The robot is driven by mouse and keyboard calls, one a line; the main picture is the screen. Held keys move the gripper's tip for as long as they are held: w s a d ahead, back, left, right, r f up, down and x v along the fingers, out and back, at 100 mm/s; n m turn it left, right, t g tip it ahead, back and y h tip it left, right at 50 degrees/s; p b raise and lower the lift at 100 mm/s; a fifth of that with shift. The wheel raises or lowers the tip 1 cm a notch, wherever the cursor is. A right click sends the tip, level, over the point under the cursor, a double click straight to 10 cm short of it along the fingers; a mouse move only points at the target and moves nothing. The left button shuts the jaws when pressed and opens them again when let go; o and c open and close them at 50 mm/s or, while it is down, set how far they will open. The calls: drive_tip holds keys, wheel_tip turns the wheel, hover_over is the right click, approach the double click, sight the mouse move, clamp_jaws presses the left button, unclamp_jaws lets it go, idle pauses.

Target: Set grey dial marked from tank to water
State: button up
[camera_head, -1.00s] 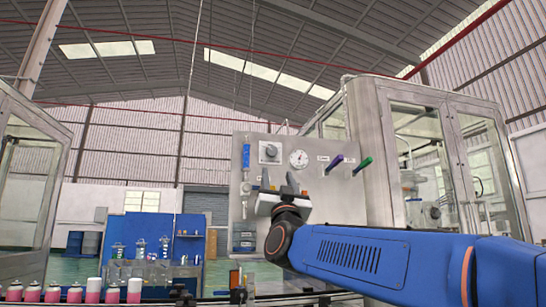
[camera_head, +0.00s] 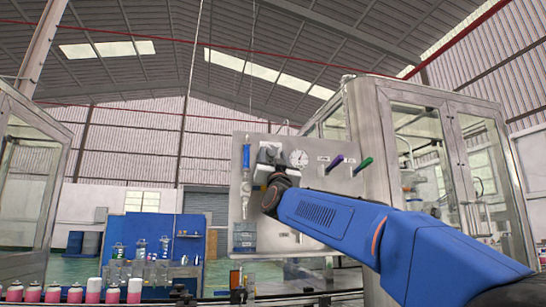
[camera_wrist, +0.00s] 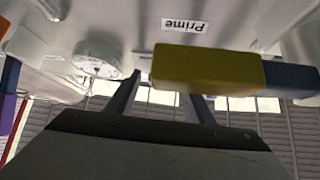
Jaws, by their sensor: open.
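The grey dial is on the upper left of the light metal panel (camera_head: 315,215) in the head view. My gripper (camera_head: 269,155) now covers it almost fully there, so its pointer and markings are hidden. In the wrist view my two open fingers (camera_wrist: 160,98) reach toward the panel. A yellow block (camera_wrist: 205,68) with a blue end crosses in front of the right finger. I cannot tell whether they touch. I cannot make out the dial in the wrist view.
A round gauge (camera_head: 299,158) sits right of my gripper; the wrist view shows it too (camera_wrist: 97,58). A purple lever (camera_head: 335,163) and a green lever (camera_head: 363,166) stick out farther right. A blue-topped tube (camera_head: 246,160) runs down the left.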

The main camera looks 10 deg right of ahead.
drive_tip(key=c, duration=1.1)
drive_tip(key=shift+o, duration=0.3)
drive_tip(key=shift+a+m+h, duration=0.1)
drive_tip(key=shift+m+h, duration=0.8)
drive_tip(key=m+g+h, duration=0.1)
drive_tip(key=m+h, duration=0.1)
drive_tip(key=m+g+h, duration=0.1)
drive_tip(key=m+h, duration=0.1)
drive_tip(key=m+g+h, duration=0.1)
drive_tip(key=m, duration=0.1)
drive_tip(key=shift+a+r+m+h, duration=0.1)
drive_tip(key=shift+a+m+h, duration=0.25)
drive_tip(key=shift+m+h, duration=0.05)
drive_tip(key=m+g+h, duration=0.1)
drive_tip(key=m, duration=0.1)
drive_tip(key=m+g+h, duration=0.1)
drive_tip(key=m+g, duration=0.1)
drive_tip(key=m, duration=0.1)
drive_tip(key=m+g+h, duration=0.1)
drive_tip(key=m+g, duration=0.1)
drive_tip(key=shift+a+r+m+h, duration=0.2)
drive_tip(key=shift+r+m+h, duration=0.05)
drive_tip(key=shift+m+h, duration=0.05)
drive_tip(key=shift+m+g, duration=0.3)
